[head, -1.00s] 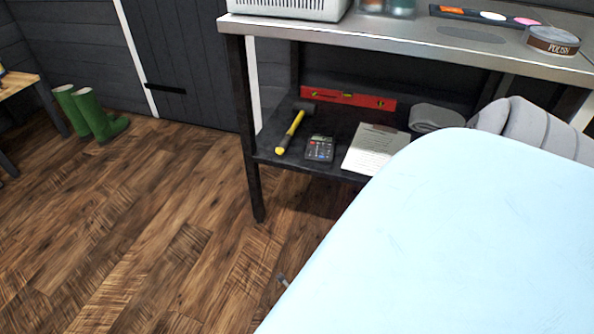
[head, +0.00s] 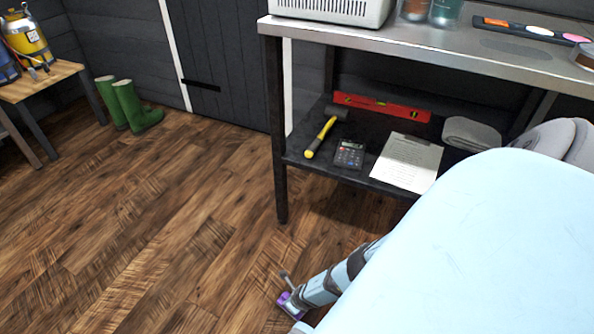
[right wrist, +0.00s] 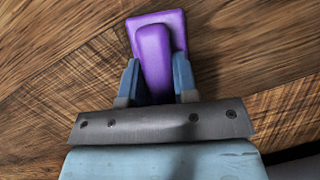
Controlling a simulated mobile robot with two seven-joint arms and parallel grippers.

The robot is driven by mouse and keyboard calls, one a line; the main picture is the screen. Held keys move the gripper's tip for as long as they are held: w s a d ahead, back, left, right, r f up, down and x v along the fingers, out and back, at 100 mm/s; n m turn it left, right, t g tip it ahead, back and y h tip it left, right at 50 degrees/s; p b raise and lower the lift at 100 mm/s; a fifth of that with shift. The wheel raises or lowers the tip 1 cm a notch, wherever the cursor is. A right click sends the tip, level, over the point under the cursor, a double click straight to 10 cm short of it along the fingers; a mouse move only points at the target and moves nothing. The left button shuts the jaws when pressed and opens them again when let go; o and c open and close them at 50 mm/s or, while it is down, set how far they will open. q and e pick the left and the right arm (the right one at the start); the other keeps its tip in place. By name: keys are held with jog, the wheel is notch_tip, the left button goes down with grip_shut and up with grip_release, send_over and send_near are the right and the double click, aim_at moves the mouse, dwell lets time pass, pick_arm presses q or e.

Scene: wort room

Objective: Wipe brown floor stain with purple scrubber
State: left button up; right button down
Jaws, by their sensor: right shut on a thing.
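The purple scrubber (head: 288,306) is low in the head view, just above or on the wooden floor; I cannot tell whether it touches. In the right wrist view the scrubber (right wrist: 155,58) has a flat purple head and a thick grip that points back at me. My right gripper (right wrist: 157,72) is shut on that grip, one finger on each side. The right gripper also shows in the head view (head: 296,300), reaching down to the floor. I cannot make out a brown stain against the brown floor. My left gripper is not in view.
A metal-topped workbench (head: 420,42) stands ahead, its dark leg (head: 280,180) near my right arm. Green boots (head: 130,105) stand at left. Open floor (head: 150,230) lies left of the bench.

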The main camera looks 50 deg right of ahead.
jog(key=shift+w+a, duration=0.25)
jog(key=shift+w, duration=0.8)
jog(key=shift+r, duration=0.1)
jog(key=shift+s, duration=0.15)
jog(key=shift+s+d+f, duration=0.1)
jog(key=shift+s+d, duration=0.2)
jog(key=shift+s, duration=0.65)
jog(key=shift+s+d+f, duration=0.1)
jog(key=shift+s+d, duration=0.15)
jog(key=shift+s, duration=0.75)
jog(key=shift+s+d, duration=0.3)
jog(key=shift+s, duration=0.65)
jog(key=shift+s+d+r+p, duration=0.1)
jog(key=shift+s+d, duration=0.15)
jog(key=shift+s, duration=0.7)
jog(key=shift+s+d+r+p, duration=0.15)
jog(key=shift+s+d, duration=0.1)
jog(key=shift+s, duration=0.65)
jog(key=shift+s+d+f+p, duration=0.1)
jog(key=shift+s+d, duration=0.15)
jog(key=shift+s, duration=0.7)
jog(key=shift+r, duration=0.1)
